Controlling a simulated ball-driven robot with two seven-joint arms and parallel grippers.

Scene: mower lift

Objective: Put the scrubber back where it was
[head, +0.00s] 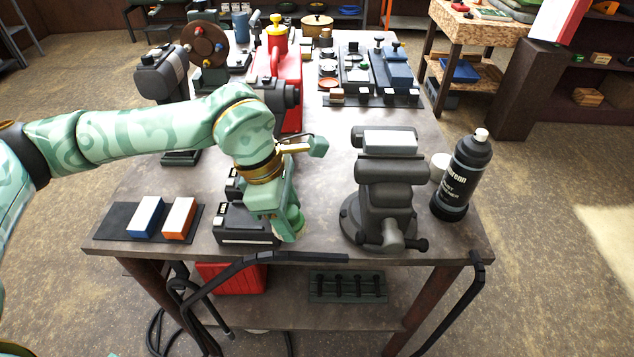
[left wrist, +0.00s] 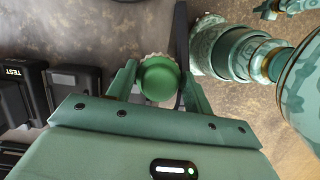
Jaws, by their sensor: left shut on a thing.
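The scrubber (left wrist: 160,79) is a round green piece with a pale bristly rim. It sits between the two fingers of my left gripper (left wrist: 157,88) in the left wrist view. In the head view my left gripper (head: 287,226) points down at the front part of the workbench (head: 320,215), beside the black battery units and left of the vise. Part of the green scrubber (head: 296,222) shows at its fingertips. The gripper is shut on it. I cannot tell whether the scrubber touches the bench top. My right gripper is not seen in the head view.
A grey vise (head: 385,195) and a black spray bottle (head: 464,175) stand to the right. Black battery units (head: 245,228) are close on the left, with blue (head: 147,217) and orange (head: 179,218) blocks beyond. Some bench before the vise is bare.

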